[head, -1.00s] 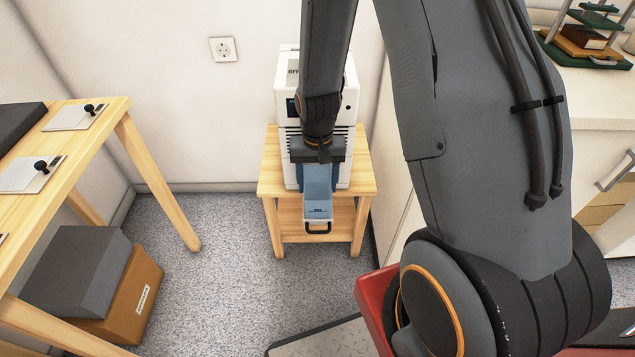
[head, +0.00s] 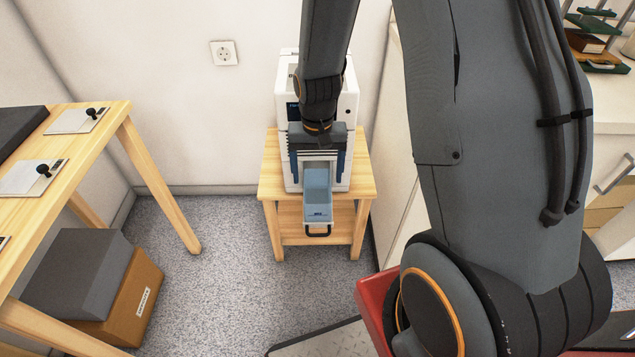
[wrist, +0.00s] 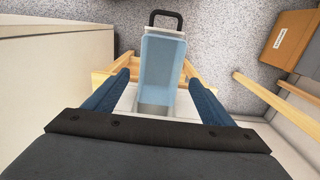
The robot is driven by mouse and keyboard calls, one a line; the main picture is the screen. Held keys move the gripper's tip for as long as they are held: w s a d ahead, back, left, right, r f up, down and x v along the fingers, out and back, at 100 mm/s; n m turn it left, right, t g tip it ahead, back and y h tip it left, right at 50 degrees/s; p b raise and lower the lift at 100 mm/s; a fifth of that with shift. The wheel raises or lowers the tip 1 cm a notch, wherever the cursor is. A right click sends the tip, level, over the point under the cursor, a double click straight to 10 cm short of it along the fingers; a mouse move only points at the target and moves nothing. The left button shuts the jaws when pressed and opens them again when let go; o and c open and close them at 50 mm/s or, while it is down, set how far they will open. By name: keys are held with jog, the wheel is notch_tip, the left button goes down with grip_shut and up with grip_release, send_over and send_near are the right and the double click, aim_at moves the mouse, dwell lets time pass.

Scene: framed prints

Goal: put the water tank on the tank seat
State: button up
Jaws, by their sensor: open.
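The water tank (head: 318,196) is a translucent blue box with a pale front and a black handle. It sits low at the front of a white machine (head: 286,90) and sticks out toward me. The wrist view also shows the tank (wrist: 162,60), handle at the far end. My gripper (head: 317,174) is open, its blue fingers spread on either side of the tank's machine end, with gaps on both sides in the wrist view. The tank seat is probably the white recess (wrist: 152,108) at the machine's base; my gripper and the tank hide most of it.
The machine stands on a small wooden stand (head: 361,180). A wooden table (head: 125,112) is at the left, with a grey and brown box (head: 130,300) below. A white cabinet (head: 612,110) stands at the right. Speckled floor (head: 225,240) is clear before the stand.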

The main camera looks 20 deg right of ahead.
notch_tip(320, 180, up, 7)
jog(key=s+d+r+n, duration=0.1)
jog(key=s+r+n, duration=0.1)
jog(key=s+r, duration=1)
jog(key=s, duration=0.4)
jog(key=shift+s+d+r+n+p, duration=0.15)
jog(key=shift+r+n+p, duration=0.15)
jog(key=shift+n, duration=0.1)
jog(key=shift+n, duration=0.4)
jog(key=r+p, duration=0.1)
jog(key=p, duration=0.2)
jog(key=a+r+p, duration=0.1)
jog(key=r+p, duration=0.1)
jog(key=p, duration=0.1)
jog(key=s+r+p, duration=0.1)
jog(key=r+p, duration=0.1)
jog(key=p, duration=0.1)
jog(key=shift+a+r+p, duration=0.15)
jog(key=shift+a+p, duration=0.1)
jog(key=shift+p, duration=0.15)
